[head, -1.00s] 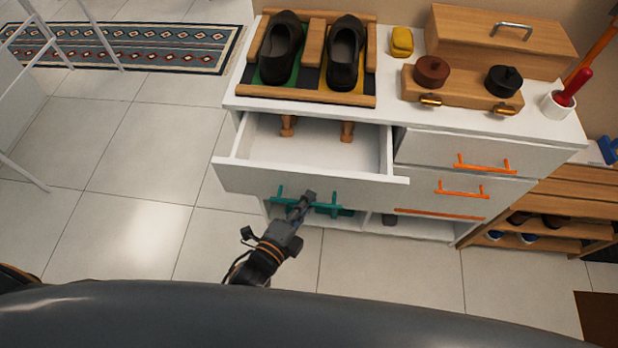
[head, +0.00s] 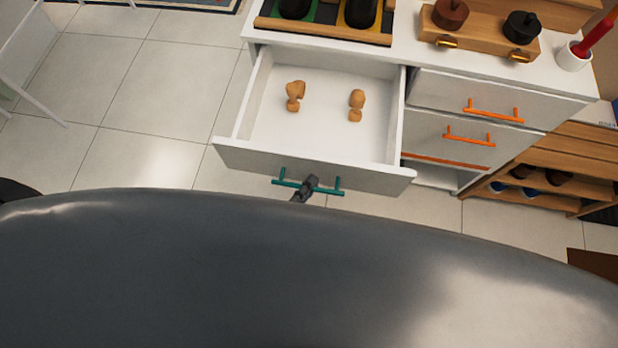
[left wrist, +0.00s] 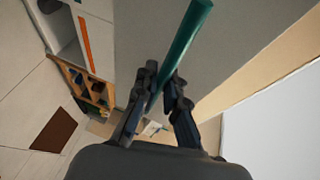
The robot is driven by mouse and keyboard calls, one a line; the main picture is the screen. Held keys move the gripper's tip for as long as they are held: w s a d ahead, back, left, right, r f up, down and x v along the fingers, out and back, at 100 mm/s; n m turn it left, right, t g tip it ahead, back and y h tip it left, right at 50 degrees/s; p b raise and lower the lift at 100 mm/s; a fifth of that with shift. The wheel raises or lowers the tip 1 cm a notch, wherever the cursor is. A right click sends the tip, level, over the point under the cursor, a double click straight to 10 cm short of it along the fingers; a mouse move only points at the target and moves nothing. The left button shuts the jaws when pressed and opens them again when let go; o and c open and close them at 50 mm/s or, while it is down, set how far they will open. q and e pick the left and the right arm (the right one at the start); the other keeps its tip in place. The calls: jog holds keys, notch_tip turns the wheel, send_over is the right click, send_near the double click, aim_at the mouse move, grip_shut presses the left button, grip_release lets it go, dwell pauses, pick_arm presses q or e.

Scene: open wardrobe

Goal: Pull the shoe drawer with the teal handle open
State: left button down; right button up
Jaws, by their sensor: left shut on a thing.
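The white shoe drawer (head: 230,153) is pulled well out of the cabinet, and its inside shows in the head view. Two small wooden shoe-tree-like pieces (head: 295,95) lie on the drawer floor. The teal handle (head: 330,190) runs along the drawer front. My left gripper (head: 310,183) is shut on the handle near its middle. In the left wrist view the teal bar (left wrist: 186,40) passes between the two fingers (left wrist: 160,95). Most of my left arm is hidden behind my own dark body. My right gripper is not in view.
Two closed drawers with orange handles (head: 493,110) are to the right. The cabinet top (head: 405,40) carries a shoe tray (head: 320,33), a wooden block with brown and black tins, and a white cup (head: 574,56). A wooden shoe rack (head: 560,185) stands at right.

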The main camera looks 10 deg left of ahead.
pick_arm(q)
jog(key=shift+s, duration=0.1)
dwell(0.3)
jog(key=c, duration=1.4)
grip_release()
jog(key=v, duration=1.2)
